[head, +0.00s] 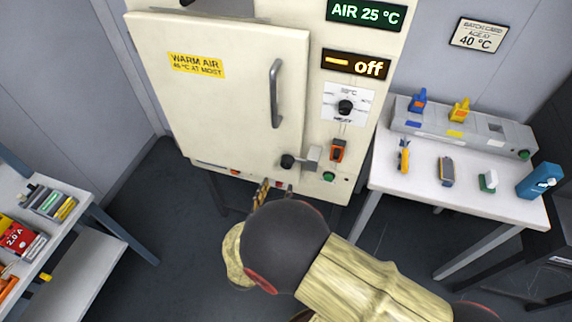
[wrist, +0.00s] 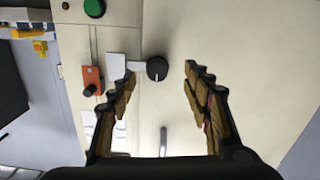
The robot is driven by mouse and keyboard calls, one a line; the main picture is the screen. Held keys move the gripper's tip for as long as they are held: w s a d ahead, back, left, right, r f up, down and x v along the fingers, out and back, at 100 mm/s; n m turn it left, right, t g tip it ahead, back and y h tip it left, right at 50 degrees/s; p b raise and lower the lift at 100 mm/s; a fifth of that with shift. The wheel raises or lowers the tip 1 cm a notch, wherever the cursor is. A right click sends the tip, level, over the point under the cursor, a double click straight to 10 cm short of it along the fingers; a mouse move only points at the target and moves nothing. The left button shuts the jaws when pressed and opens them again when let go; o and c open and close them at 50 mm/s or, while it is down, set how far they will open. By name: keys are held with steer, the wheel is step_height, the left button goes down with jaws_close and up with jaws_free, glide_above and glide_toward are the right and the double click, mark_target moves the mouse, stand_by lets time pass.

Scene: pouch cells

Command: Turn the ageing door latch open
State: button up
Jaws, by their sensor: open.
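The ageing door (head: 225,95) is a cream panel on a cream cabinet and looks closed in the head view. Its latch (head: 288,161) is a round black knob at the lower right of the door, with a grey bar reaching right to a light keeper block (head: 313,158). In the wrist view the latch knob (wrist: 157,68) lies between and beyond my open fingers, with the bar pointing to the keeper (wrist: 116,66). My gripper (head: 272,188) is open and empty, just below the latch in the head view. Whether a finger touches anything cannot be told.
A vertical grey door handle (head: 275,93) is above the latch. An orange switch (head: 338,150), a green button (head: 329,177) and a dial (head: 345,107) are right of it. A white table (head: 462,200) with tools stands at right, a shelf (head: 85,205) at left.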

mark_target(285, 166)
steer(key=shift+t+h, duration=0.3)
steer(key=b+x, duration=0.1)
steer(key=x, duration=0.2)
steer(key=r+b+x, duration=0.1)
steer(key=x, duration=0.2)
steer(key=shift+d+r, duration=0.1)
steer(key=shift+d, duration=0.05)
steer(key=shift+x, duration=0.85)
steer(key=shift+c, duration=0.5)
steer(key=c, duration=1.1)
jaws_close()
